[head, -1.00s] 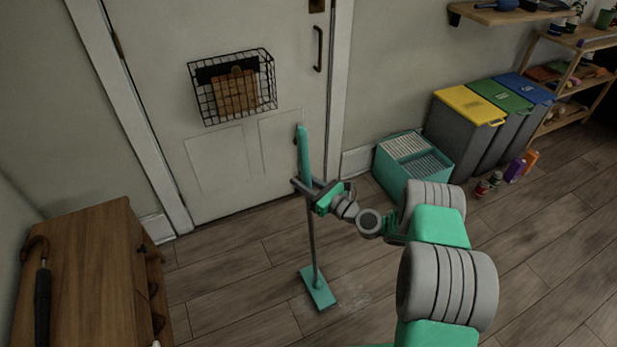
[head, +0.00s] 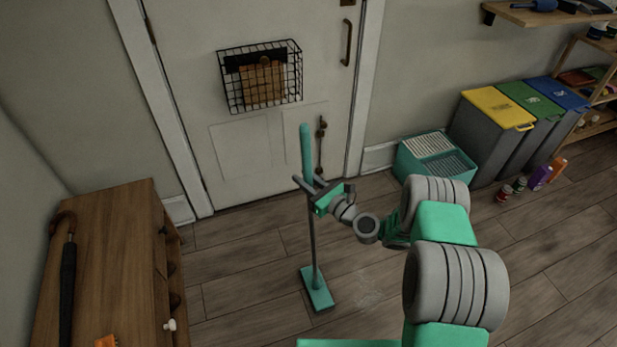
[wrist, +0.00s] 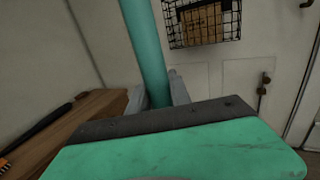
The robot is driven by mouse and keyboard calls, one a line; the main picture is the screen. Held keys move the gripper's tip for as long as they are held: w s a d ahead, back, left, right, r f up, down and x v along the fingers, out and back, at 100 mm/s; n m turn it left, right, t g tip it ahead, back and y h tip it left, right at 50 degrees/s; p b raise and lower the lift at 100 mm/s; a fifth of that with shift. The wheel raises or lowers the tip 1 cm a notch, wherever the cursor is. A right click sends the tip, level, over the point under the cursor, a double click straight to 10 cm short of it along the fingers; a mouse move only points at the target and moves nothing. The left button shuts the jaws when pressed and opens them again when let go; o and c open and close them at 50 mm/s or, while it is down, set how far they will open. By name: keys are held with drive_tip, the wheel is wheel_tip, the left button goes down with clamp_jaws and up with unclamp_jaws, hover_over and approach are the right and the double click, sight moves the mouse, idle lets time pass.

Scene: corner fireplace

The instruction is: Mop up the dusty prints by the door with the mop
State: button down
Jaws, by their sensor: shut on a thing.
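The mop (head: 313,240) stands upright in front of the door, with a teal grip at its top, a thin grey shaft and a flat teal head (head: 316,289) on the wood floor. In the wrist view the teal mop handle (wrist: 147,45) rises between the two grey fingers (wrist: 158,92). Faint pale dusty prints (head: 368,288) lie on the floor to the right of the mop head, apart from it. The white door (head: 270,150) is closed.
A wooden cabinet (head: 105,240) with an umbrella (head: 67,290) on top stands at the left. A teal crate (head: 408,160), lidded bins (head: 490,130) and small bottles (head: 541,177) stand along the right wall. A wire basket (head: 262,80) hangs on the door.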

drive_tip(key=s+a, duration=0.4)
drive_tip(key=a, duration=0.6)
drive_tip(key=shift+p, duration=0.45)
drive_tip(key=shift+r, duration=0.15)
wheel_tip(320, 180, up, 8)
drive_tip(key=p, duration=0.6)
drive_tip(key=shift+w, duration=0.1)
idle(0.9)
